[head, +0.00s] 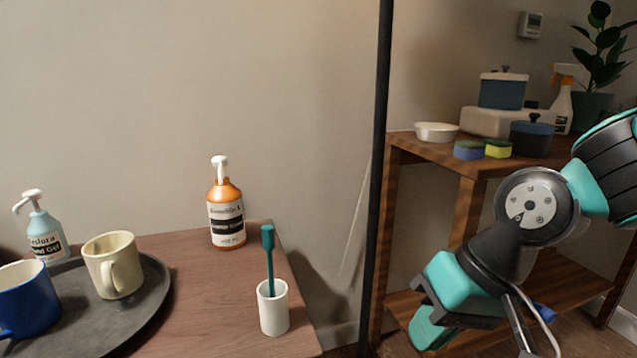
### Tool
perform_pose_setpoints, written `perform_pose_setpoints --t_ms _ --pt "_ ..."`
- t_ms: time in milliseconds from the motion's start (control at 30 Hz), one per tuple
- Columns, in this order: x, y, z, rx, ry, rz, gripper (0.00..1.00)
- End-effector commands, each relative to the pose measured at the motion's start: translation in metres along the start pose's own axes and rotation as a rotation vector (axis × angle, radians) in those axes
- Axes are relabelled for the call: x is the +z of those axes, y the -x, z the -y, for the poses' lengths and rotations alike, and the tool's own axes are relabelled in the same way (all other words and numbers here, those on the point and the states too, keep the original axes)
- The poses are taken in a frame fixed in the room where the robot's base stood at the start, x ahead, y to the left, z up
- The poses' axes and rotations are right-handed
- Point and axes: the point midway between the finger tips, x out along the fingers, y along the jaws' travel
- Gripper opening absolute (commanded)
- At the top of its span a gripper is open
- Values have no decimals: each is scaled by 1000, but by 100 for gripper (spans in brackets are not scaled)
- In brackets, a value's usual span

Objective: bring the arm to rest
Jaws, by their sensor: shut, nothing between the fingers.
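My arm comes in from the right edge, with teal and black links and a round grey joint. Its lower end, where my gripper (432,318) is, hangs at the bottom right in front of the wooden shelf. My gripper is shut with nothing in it. Its fingers are hard to make out from this angle, and part of the arm's end is cut off by the bottom edge. It is apart from the things on the table.
A wooden table (195,290) at left bears an orange bottle (226,215), a white cup (273,312) with a teal brush, and a dark tray (150,305) with mugs. A dark pole (379,150) stands beside the shelf (405,146), which holds pots and sponges.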

Motion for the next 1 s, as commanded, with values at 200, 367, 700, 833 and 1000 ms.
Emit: perform_pose_setpoints --t_ms 200,367,700,833,1000 --pt "58 57 22 39 287 78 0" --pt "72 92 35 50 373 113 0" --pt "54 174 73 49 369 110 0" --pt "45 220 93 49 368 109 0" --pt "34 277 120 49 368 109 0"
